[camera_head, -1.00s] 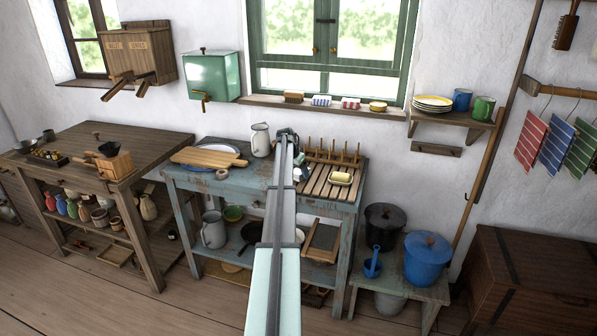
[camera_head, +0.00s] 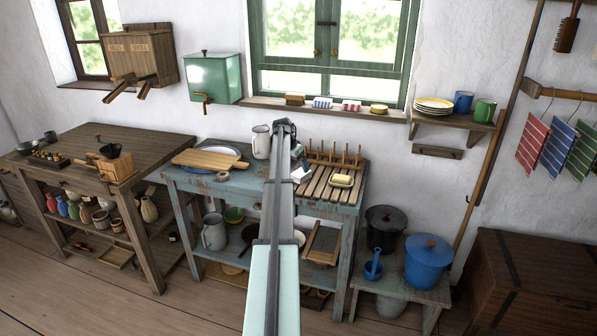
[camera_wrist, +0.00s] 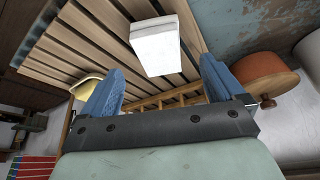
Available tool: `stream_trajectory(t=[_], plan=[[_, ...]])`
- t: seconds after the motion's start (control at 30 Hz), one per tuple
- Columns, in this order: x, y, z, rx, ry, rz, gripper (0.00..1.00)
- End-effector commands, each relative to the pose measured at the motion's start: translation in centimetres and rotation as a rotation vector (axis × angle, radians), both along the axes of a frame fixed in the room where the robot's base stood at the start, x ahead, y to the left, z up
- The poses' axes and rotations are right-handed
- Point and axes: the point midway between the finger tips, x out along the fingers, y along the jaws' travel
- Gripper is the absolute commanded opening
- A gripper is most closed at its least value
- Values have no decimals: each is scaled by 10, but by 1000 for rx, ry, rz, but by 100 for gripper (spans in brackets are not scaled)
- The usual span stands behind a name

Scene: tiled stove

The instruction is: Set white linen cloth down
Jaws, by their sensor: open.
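The white linen cloth (camera_wrist: 158,45) looks like a small folded block. In the wrist view it lies on the wooden slatted rack (camera_wrist: 95,50), just beyond my open fingers and apart from them. In the head view a pale bit of the cloth (camera_head: 300,175) shows at the rack's left end, partly hidden by my arm. My gripper (camera_wrist: 158,85) has two blue fingers spread wide with nothing between them. In the head view my gripper (camera_head: 297,156) is small and mostly hidden behind the arm, above the rack's left end.
A butter dish (camera_head: 342,181) stands on the rack's right part. Upright pegs (camera_head: 335,153) line its back. On the blue table, a white jug (camera_head: 261,142) and a cutting board (camera_head: 210,159) stand to the left. The windowsill (camera_head: 330,107) behind holds brushes.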

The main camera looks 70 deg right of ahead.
Motion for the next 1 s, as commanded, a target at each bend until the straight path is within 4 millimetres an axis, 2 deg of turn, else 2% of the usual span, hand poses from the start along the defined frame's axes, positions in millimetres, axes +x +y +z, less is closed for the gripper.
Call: stream_trajectory(t=[0.1,0.3,0.5,0.7,0.77,0.87,0.97,1.0], plan=[[3,9,21,-1,0,0,95],[7,18,45,0,1,0,95],[9,22,56,0,0,0,95],[9,23,57,1,1,1,95],[13,26,53,5,1,6,95],[31,41,33,24,8,41,95],[64,72,-6,59,20,109,95],[81,89,-24,77,27,145,95]])
